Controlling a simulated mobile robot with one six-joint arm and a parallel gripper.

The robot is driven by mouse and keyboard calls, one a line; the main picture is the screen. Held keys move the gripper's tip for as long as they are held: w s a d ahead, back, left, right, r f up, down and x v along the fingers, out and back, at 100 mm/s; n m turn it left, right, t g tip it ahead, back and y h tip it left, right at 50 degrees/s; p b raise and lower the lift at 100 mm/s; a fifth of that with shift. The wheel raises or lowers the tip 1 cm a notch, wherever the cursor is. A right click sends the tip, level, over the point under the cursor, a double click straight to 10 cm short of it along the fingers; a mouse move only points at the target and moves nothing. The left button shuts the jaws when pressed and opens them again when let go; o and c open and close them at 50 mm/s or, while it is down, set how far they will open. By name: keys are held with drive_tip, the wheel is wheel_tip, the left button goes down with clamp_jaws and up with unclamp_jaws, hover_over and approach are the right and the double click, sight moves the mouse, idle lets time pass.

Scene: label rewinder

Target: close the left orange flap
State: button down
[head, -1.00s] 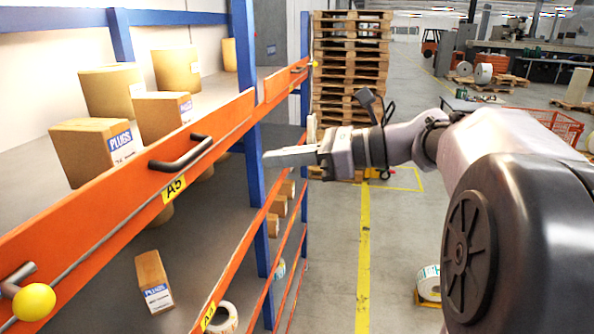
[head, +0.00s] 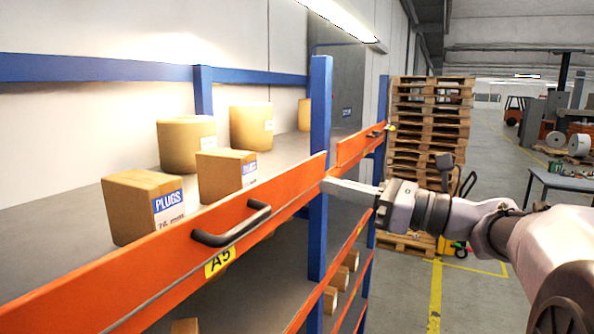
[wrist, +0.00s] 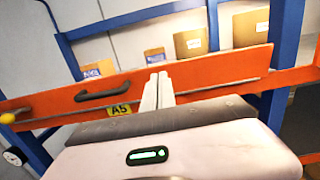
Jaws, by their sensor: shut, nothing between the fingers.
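The left orange flap (head: 150,272) is a long panel along the shelf front, with a black bar handle (head: 232,225) and a yellow A5 label (head: 219,262). It also shows in the wrist view (wrist: 205,77), standing up across the shelf front and slanting in the picture. My gripper (head: 326,183) is shut and empty, by the flap's right end and the blue upright. In the wrist view its fingers (wrist: 158,80) overlap the flap, right of the handle. I cannot tell whether they touch it.
A blue upright (head: 320,120) parts this flap from a second orange panel (head: 360,146). Stacked pallets (head: 428,150) stand beyond.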

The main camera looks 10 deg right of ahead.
drive_tip(key=p, duration=0.1)
approach(285, 172)
drive_tip(key=x, duration=0.2)
drive_tip(key=p+x, duration=0.1)
drive_tip(key=x, duration=0.3)
drive_tip(key=shift+w+a, duration=0.25)
drive_tip(key=shift+a, duration=0.05)
drive_tip(key=a+r+p, duration=0.1)
drive_tip(key=p, duration=0.2)
drive_tip(key=shift+r+g+h, duration=0.2)
drive_tip(key=shift+g+h, duration=0.1)
drive_tip(key=shift+h, duration=0.1)
drive_tip(key=shift+w+p, duration=0.1)
drive_tip(key=shift+p, duration=0.75)
drive_tip(key=shift+f+h, duration=0.2)
drive_tip(key=shift+h, duration=0.1)
